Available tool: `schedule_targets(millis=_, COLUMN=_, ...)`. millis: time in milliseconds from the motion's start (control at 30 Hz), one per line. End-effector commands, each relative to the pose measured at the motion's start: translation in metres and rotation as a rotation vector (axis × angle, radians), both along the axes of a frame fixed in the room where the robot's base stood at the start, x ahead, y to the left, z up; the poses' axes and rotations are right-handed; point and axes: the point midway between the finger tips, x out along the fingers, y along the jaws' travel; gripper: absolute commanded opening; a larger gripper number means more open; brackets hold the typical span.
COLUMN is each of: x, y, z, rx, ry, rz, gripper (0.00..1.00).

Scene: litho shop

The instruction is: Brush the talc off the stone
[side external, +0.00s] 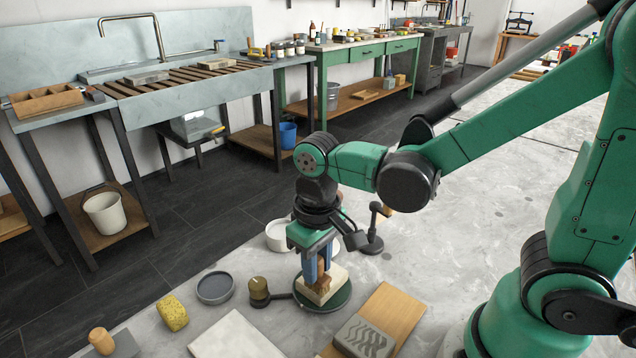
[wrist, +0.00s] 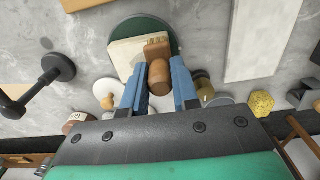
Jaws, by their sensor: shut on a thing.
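The stone is a pale cream block (side external: 334,278) on a dark green round turntable (side external: 323,306), below my gripper (side external: 319,267). In the wrist view the stone (wrist: 126,52) and the turntable (wrist: 138,24) show beyond the fingers. My gripper (wrist: 158,78) has blue fingers shut on the rounded wooden handle of a brush (wrist: 158,76). The brush (side external: 323,278) points down over the stone, with its tan head overlapping the stone's edge in the wrist view. I cannot tell whether bristles touch the stone. Talc cannot be made out on the visible part.
A yellow sponge (side external: 172,313), a grey dish (side external: 214,288), a brass-topped jar (side external: 259,290) and a white slab (side external: 235,338) lie left and in front. A wooden board (side external: 398,310) with a patterned grey block (side external: 364,339) is at front right. A white bowl (side external: 278,236) stands behind.

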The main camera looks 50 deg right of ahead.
Motion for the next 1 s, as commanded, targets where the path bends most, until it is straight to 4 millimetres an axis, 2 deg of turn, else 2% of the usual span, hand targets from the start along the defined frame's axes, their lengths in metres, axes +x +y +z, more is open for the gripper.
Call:
schedule_targets(millis=33, x=-0.001, y=0.005, z=0.001, rx=0.000, ry=0.000, rz=0.005, gripper=0.00)
schedule_targets(millis=600, x=0.000, y=-0.051, z=-0.002, rx=0.000, ry=0.000, rz=-0.004, gripper=0.00)
schedule_targets(millis=733, x=0.012, y=-0.048, z=-0.002, rx=0.000, ry=0.000, rz=0.002, gripper=0.00)
schedule_targets(millis=1000, x=0.010, y=-0.022, z=0.000, rx=0.000, ry=0.000, rz=0.005, gripper=0.00)
